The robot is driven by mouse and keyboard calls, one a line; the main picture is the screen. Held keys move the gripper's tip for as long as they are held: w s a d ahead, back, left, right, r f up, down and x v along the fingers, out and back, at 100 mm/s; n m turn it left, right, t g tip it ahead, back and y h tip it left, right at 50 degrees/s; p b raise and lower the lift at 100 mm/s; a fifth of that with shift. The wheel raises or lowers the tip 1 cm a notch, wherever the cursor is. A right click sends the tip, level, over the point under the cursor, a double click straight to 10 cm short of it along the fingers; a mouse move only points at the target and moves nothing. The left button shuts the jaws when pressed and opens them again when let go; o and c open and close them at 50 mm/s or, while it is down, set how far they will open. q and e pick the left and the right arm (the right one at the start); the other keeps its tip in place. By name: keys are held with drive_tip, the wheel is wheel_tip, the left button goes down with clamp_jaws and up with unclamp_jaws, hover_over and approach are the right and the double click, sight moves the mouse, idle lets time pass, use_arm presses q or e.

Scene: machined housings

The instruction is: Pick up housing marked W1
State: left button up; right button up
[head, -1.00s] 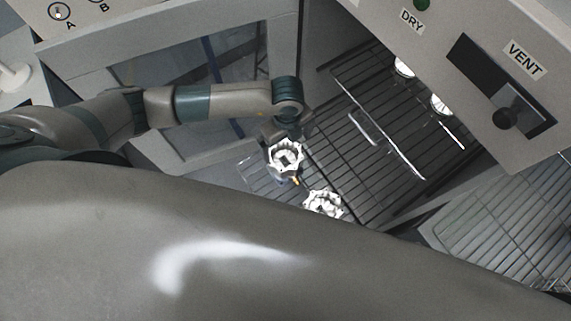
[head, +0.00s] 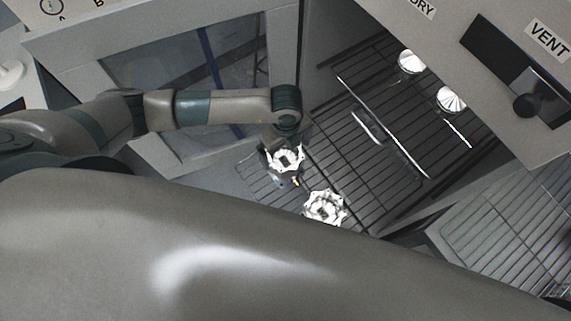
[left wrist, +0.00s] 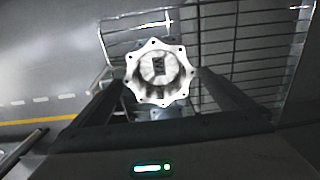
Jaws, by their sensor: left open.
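A pale metal housing with a scalloped flange (head: 285,160) is at the left end of the wire rack in the head view. It also shows in the left wrist view (left wrist: 160,92), with a dark mark in its middle that I cannot read surely. My left gripper (head: 286,143) is right at this housing. In the left wrist view its fingers are open, one on each side of the housing, and I cannot tell whether they touch it. A second scalloped housing (head: 324,207) is just in front and to the right. My right gripper is not in view.
The panel marked VENT (head: 547,38) overhangs at right. An open windowed door (head: 185,90) stands behind my left arm. Another wire rack (head: 510,220) is at right.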

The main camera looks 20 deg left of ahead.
sight(286, 162)
use_arm(q)
drive_tip(key=shift+f+b, duration=1)
drive_tip(key=shift+f, duration=0.65)
drive_tip(key=c, duration=1.9)
